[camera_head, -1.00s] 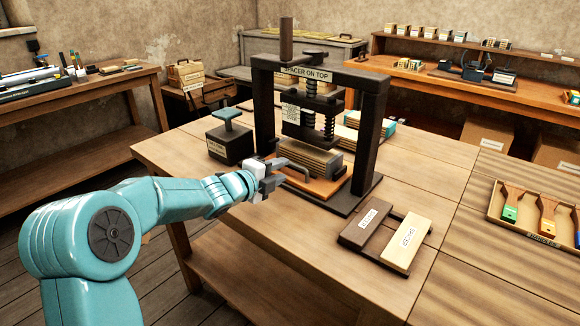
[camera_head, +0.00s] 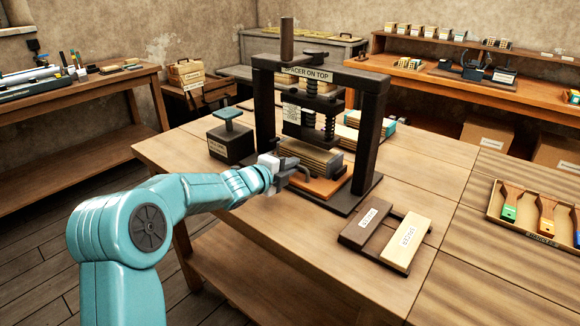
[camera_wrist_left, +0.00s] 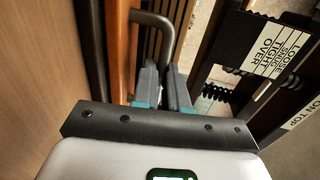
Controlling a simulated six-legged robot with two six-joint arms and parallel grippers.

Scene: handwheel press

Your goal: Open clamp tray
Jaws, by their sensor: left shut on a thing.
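The handwheel press (camera_head: 370,130) stands on the workbench, a dark frame with a "SPACER ON TOP" label. Its orange-brown clamp tray (camera_head: 318,187) sits low in the frame, with a stack of boards (camera_head: 318,160) above it. A bent grey handle (camera_head: 305,174) is at the tray's front; it also shows in the left wrist view (camera_wrist_left: 165,28). My left gripper (camera_head: 288,172) is at the handle, and in the wrist view its fingers (camera_wrist_left: 163,85) are closed around the handle's near part. The fingers hide that part. My right gripper is in neither view.
A dark block and a pale spacer block (camera_head: 408,242) lie on the bench right of the press. A dark box with a teal top (camera_head: 231,142) stands left of it. A tray of brushes (camera_head: 530,215) is at the far right. The front of the bench is clear.

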